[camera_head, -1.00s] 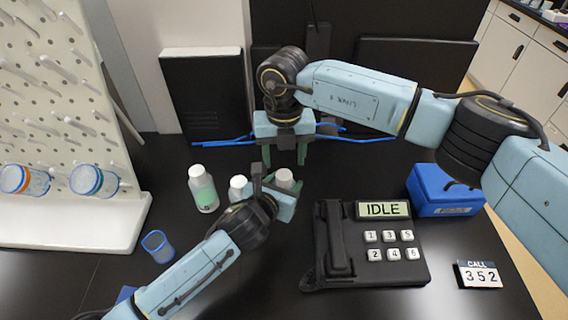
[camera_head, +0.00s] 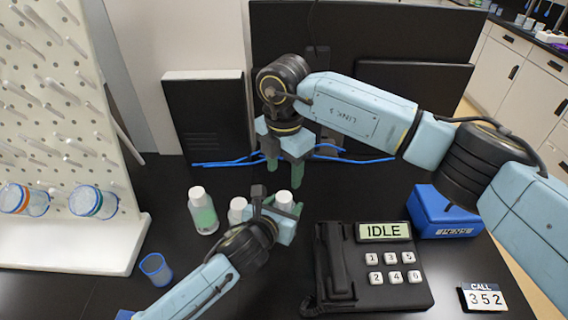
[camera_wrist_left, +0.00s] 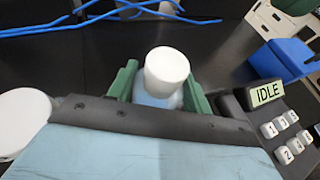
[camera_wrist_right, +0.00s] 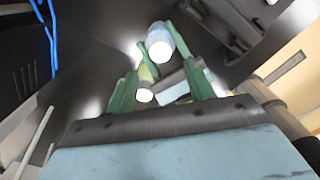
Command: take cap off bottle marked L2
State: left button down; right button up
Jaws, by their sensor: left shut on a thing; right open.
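Three white-capped bottles stand on the black table in the head view: a left one (camera_head: 203,212) with green contents, a middle one (camera_head: 238,207) partly behind my left arm, and a right one (camera_head: 284,197). My left gripper (camera_head: 277,208) is shut on the right bottle, which is also between its green fingers in the left wrist view (camera_wrist_left: 166,75). Its white cap is on and sticks up above the fingers. No L2 marking is readable. My right gripper (camera_head: 284,178) is open and empty, fingers down, just behind the held bottle.
A blue cup (camera_head: 156,268) and a white peg rack (camera_head: 70,245) are at left. Blue cables (camera_head: 225,163) lie behind.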

aim_at(284, 196)
notch_tip(284, 196, down, 7)
jog(key=shift+f, duration=0.15)
dwell(0.4)
jog(key=c, duration=1)
jog(key=n, duration=0.4)
jog(key=shift+n, duration=0.4)
jog(key=n, duration=0.5)
jog(key=o, duration=1)
jog(key=shift+o, duration=0.2)
